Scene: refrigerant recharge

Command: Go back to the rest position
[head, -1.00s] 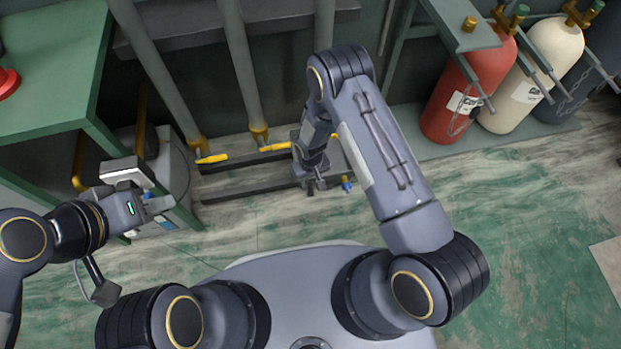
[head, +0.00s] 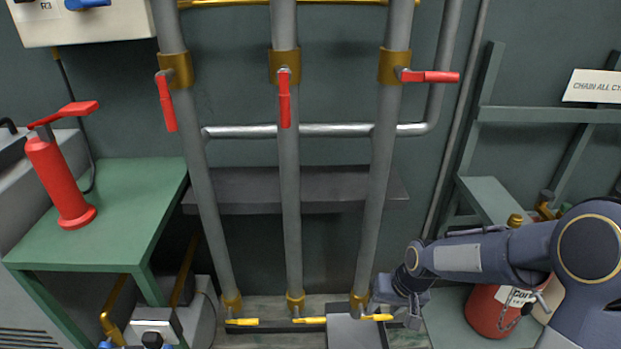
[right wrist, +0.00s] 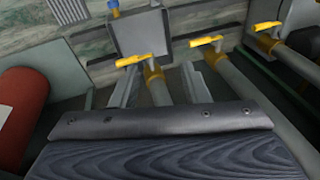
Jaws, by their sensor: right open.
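My right gripper (head: 402,312) is low in the head view, just right of the right pipe's foot. In the right wrist view its fingers (right wrist: 160,88) are apart with nothing held. The nearest pipe and its yellow handle (right wrist: 130,60) appear between them; I cannot tell whether they touch. My right arm (head: 480,257) reaches in from the right.
Three grey pipes carry red handles; the left (head: 166,103) and middle (head: 284,100) hang down, the right (head: 432,76) points right. A red hand tool (head: 60,180) stands on the green table (head: 130,195). A red cylinder (head: 487,312) stands under my right arm.

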